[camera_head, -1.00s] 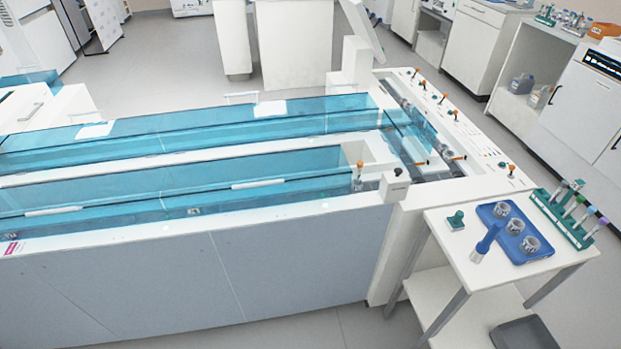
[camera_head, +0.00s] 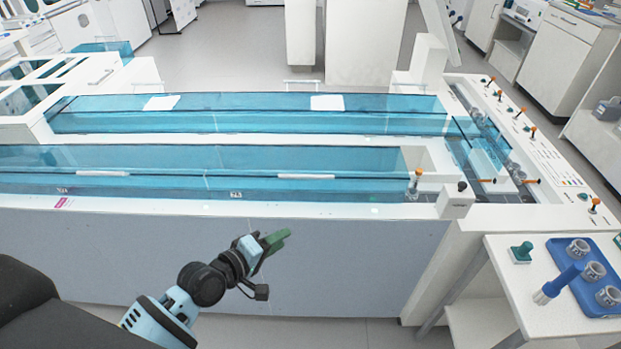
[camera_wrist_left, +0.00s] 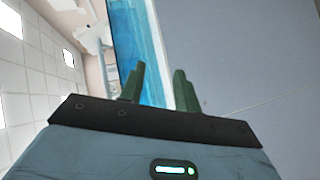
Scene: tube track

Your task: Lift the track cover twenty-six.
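Two translucent blue track covers close the front channel of the long white track: a left one (camera_head: 40,158) and a right one (camera_head: 290,160), each with a white handle bar, the left bar (camera_head: 104,173) and the right bar (camera_head: 306,177). Small labels sit on the front edge, one at left (camera_head: 62,190) and one near the middle (camera_head: 236,194); I cannot read the numbers surely. My left gripper (camera_head: 276,241) is in front of the track's grey side panel, apart from the covers. In the left wrist view its green fingers (camera_wrist_left: 158,88) are spread and empty. My right gripper is not in view.
A rear channel with blue covers (camera_head: 240,120) runs behind. A capped tube (camera_head: 415,185) and a small white box (camera_head: 456,200) stand at the track's right end. A side table (camera_head: 530,310) at right holds a blue tray (camera_head: 562,250). Floor is free behind the track.

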